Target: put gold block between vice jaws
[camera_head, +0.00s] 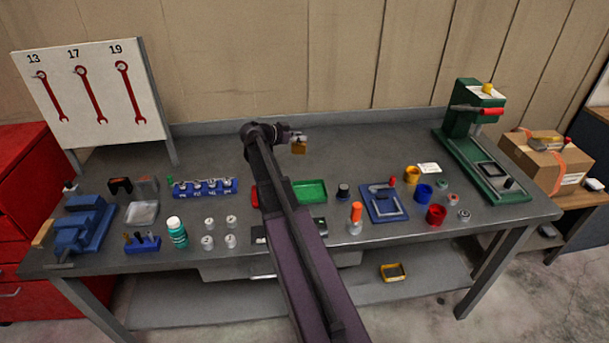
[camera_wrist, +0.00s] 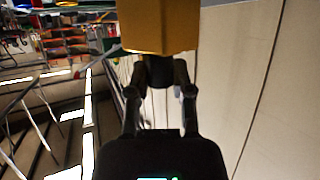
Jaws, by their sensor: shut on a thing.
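The gold block (camera_head: 299,147) is held by my gripper (camera_head: 291,137) above the back middle of the workbench. In the wrist view the gold block (camera_wrist: 158,28) fills the top middle, at the end of the two fingers of my gripper (camera_wrist: 160,62). The gripper is shut on it. The blue vice (camera_head: 80,226) stands at the left front corner of the workbench, far to the left of the gripper. The gap between its jaws is too small to make out.
The workbench (camera_head: 340,145) is bare along its back middle. A wrench board (camera_head: 95,95) rises at the back left. A green press (camera_head: 475,140) stands at right.

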